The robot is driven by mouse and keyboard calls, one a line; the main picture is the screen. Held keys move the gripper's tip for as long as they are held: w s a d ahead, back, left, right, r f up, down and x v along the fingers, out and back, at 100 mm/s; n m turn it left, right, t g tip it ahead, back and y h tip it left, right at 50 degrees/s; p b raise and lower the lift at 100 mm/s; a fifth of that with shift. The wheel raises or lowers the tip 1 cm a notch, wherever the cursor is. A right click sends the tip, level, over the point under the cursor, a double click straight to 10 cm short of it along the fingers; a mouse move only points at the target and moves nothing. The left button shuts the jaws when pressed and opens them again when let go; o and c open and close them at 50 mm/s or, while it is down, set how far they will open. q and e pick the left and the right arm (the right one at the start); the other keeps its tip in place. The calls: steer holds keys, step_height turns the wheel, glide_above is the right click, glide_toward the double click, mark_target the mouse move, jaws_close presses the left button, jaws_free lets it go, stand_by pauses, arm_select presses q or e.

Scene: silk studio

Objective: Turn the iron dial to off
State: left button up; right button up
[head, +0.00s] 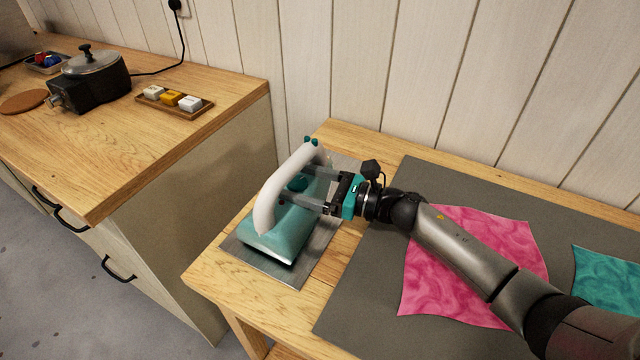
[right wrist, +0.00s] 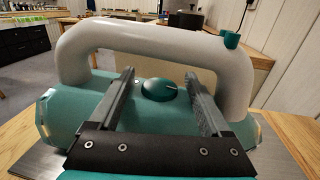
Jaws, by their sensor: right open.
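The iron (head: 275,232) has a teal body and a white arched handle (head: 283,186). It rests on a metal plate (head: 327,225) at the left end of the near table. The teal dial (right wrist: 158,89) sits on the iron's body under the handle, with a pale pointer line toward the right in the right wrist view; in the head view the dial (head: 297,183) is partly hidden. My right gripper (head: 308,200) is open at the iron's side. Its fingers (right wrist: 160,88) stand on either side of the dial, apart from it. My left gripper is out of view.
A grey mat (head: 376,285) holds a pink cloth (head: 480,235) and a teal cloth (head: 607,280). The left counter has a lidded pot (head: 92,62) on a dark heater and a wooden tray (head: 150,101) with three small blocks. A wall stands behind.

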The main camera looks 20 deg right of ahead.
steer(key=shift+d, duration=0.1)
steer(key=v, duration=1.4)
steer(key=shift+b, duration=0.3)
steer(key=shift+s+d, duration=0.35)
steer(key=shift+d, duration=0.05)
steer(key=shift+r, duration=0.1)
